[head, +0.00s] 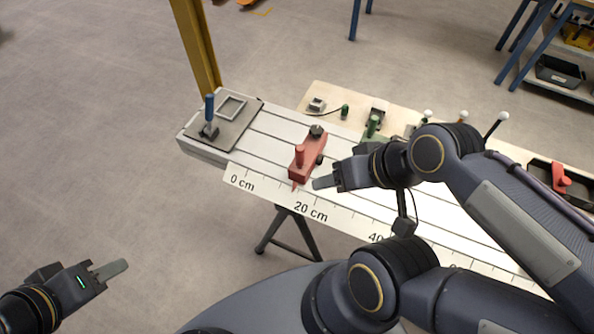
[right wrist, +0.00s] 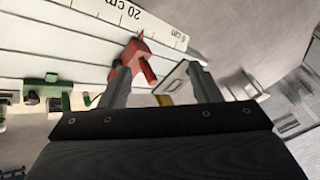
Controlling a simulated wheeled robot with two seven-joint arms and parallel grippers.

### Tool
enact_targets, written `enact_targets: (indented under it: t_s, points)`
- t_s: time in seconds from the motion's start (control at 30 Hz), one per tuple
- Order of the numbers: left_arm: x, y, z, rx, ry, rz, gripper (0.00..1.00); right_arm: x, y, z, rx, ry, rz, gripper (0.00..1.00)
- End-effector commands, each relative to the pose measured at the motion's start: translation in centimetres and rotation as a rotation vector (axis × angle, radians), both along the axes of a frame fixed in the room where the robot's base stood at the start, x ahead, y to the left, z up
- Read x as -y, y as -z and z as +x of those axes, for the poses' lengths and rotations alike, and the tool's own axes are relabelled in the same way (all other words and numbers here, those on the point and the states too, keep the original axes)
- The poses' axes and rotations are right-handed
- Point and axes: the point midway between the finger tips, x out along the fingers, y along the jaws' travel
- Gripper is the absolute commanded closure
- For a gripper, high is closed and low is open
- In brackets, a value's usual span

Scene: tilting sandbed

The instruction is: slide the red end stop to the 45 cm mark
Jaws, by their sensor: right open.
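The red end stop (head: 308,157) stands on the white slotted bed, its pointer close to the 20 cm mark of the scale (head: 270,191). It has a red upright handle and a dark knob. In the right wrist view the end stop (right wrist: 135,62) shows ahead, between the two fingers. My right gripper (head: 322,183) is open and empty, just right of the stop's front end; I cannot tell whether it touches. Its spread fingers show in the right wrist view (right wrist: 163,88). The 40 label is partly hidden by my right arm. My left gripper (head: 112,270) is away at lower left, off the bed.
A grey plate (head: 225,124) with a blue-handled clamp (head: 209,115) sits at the bed's left end. A yellow post (head: 196,50) rises beyond the left end. The bed right of the stop looks bare.

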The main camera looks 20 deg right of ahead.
Motion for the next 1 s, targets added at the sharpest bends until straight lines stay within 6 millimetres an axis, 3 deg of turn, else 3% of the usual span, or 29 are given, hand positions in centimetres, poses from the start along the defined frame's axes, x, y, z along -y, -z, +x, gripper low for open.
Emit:
enact_targets:
  t_s: [0.33, 0.47, 0.57, 0.8, 1.0]
  points:
    - [0.0, 0.0, 0.0, 0.0, 0.0, 0.0, 0.64, 0.0, 0.0, 0.0, 0.0, 0.0, 0.0, 0.43]
    - [0.0, 0.1, 0.0, 0.0, 0.0, 0.0, 0.64, 0.1, 0.0, 0.3, -0.018, 0.011, 0.004, 0.57]
    - [0.0, 0.6, 0.0, 0.0, 0.0, 0.0, 0.64, 0.4, 0.2, 1.2, -0.094, 0.062, 0.019, 0.57]
    - [0.0, 2.5, 0.0, 0.0, 0.0, 0.0, 0.64, 1.0, 1.6, 7.4, -0.416, 0.392, 0.017, 0.57]
    - [0.0, 3.6, 0.0, 0.0, 0.0, 0.0, 0.64, 0.2, 3.8, 12.9, -0.573, 0.704, -0.045, 0.57]
